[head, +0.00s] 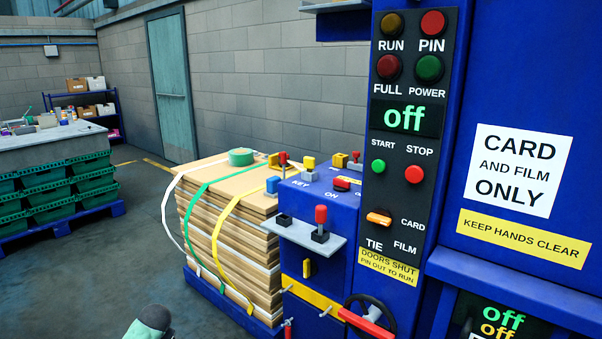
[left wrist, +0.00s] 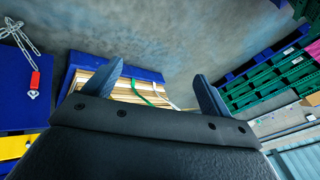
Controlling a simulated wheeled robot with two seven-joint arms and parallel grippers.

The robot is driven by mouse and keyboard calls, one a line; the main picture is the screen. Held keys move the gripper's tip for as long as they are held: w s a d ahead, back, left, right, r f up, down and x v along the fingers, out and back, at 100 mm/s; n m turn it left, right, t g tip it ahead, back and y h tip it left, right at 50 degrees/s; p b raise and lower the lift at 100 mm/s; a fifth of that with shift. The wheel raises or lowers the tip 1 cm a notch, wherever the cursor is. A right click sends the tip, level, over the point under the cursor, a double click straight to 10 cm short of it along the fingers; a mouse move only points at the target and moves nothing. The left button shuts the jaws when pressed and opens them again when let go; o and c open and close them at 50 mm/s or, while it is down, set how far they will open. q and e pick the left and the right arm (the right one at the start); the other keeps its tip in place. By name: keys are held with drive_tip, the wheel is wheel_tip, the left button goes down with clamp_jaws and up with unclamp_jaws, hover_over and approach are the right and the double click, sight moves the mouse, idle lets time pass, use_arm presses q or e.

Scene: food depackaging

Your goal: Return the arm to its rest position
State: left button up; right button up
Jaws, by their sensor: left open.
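My left gripper (left wrist: 158,88) shows in the left wrist view with its two blue-grey fingers spread wide and nothing between them. Beyond the fingers are the floor and the strapped stack of cardboard (left wrist: 140,90). My right gripper is in neither view.
The blue baler (head: 455,60) with its control panel fills the right; its display reads "off". The cardboard stack (head: 232,240) stands on a blue pallet beside it. Green crates (head: 50,195) stand at the left. A shelf (head: 85,105) is behind. Floor between is clear.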

use_arm(q)
drive_tip(key=s+d+f+m+h, duration=0.15)
drive_tip(key=s+d+f, duration=0.35)
drive_tip(key=s+d, duration=0.85)
drive_tip(key=s+d+f+h, duration=0.3)
drive_tip(key=s+d+f, duration=0.1)
drive_tip(key=s+d, duration=1)
drive_tip(key=s+d+r+g+h, duration=0.1)
drive_tip(key=s+d+r, duration=0.2)
drive_tip(key=s+d, duration=0.4)
drive_tip(key=s+d+r+h, duration=0.2)
drive_tip(key=s+d+r, duration=0.3)
drive_tip(key=s, duration=0.4)
drive_tip(key=shift+n+g+y, duration=0.45)
drive_tip(key=shift+g+y, duration=0.2)
drive_tip(key=shift+g, duration=0.05)
drive_tip(key=a+r+p, duration=0.1)
drive_tip(key=s+a+r+p, duration=0.1)
drive_tip(key=a+r+p, duration=0.1)
drive_tip(key=shift+s+a+r, duration=0.15)
drive_tip(key=shift+s+a, duration=0.05)
drive_tip(key=shift+s, duration=0.15)
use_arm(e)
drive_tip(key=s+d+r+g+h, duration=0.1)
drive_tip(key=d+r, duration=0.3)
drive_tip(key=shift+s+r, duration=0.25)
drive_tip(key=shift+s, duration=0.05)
use_arm(q)
drive_tip(key=shift+c, duration=0.4)
